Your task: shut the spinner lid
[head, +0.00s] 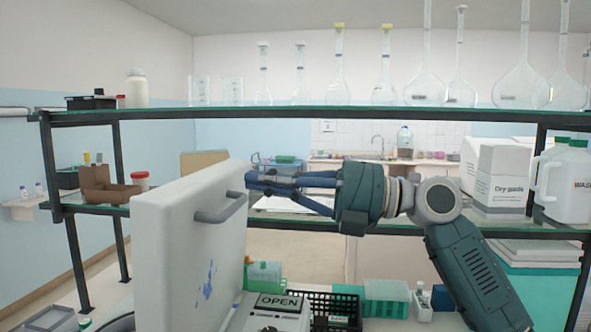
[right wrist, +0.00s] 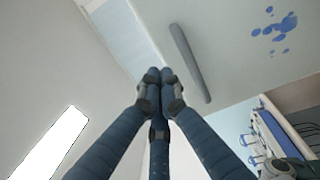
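The spinner lid (head: 170,245) is a large white panel standing raised, nearly upright, at the left of the head view. It has a grey bar handle (head: 222,208) and blue stains. The spinner's body (head: 262,322) shows below it with an "OPEN" sign (head: 278,301). My right gripper (head: 249,183) has its blue fingers drawn together, with nothing between them, at the lid's upper right edge. In the right wrist view the fingertips (right wrist: 160,75) point towards the lid (right wrist: 235,75), beside the handle (right wrist: 190,62). I cannot tell whether they touch it. My left gripper is out of view.
A glass-topped shelf rack (head: 300,114) with flasks spans the back. A white box (head: 500,175) and white jugs (head: 568,185) stand on its lower shelf at right. A black basket (head: 336,309) and a green rack (head: 386,298) stand right of the spinner.

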